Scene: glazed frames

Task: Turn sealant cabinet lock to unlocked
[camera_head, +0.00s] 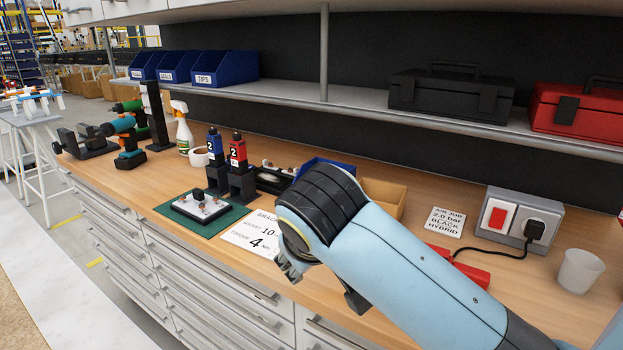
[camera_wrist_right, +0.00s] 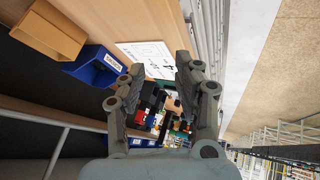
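No sealant cabinet or lock can be made out in either view. My right gripper (camera_wrist_right: 160,72) is open in the right wrist view, with its two fingers apart and nothing between them. In the head view my right arm comes in from the right over the workbench, and only part of the right gripper (camera_head: 290,264) shows below the wrist, near the bench's front edge. My left gripper is not in view.
The wooden workbench (camera_head: 365,265) has drawers (camera_head: 200,270) below. A socket box (camera_head: 518,217) and cup (camera_head: 580,270) stand right. A shelf (camera_head: 350,103) runs above.

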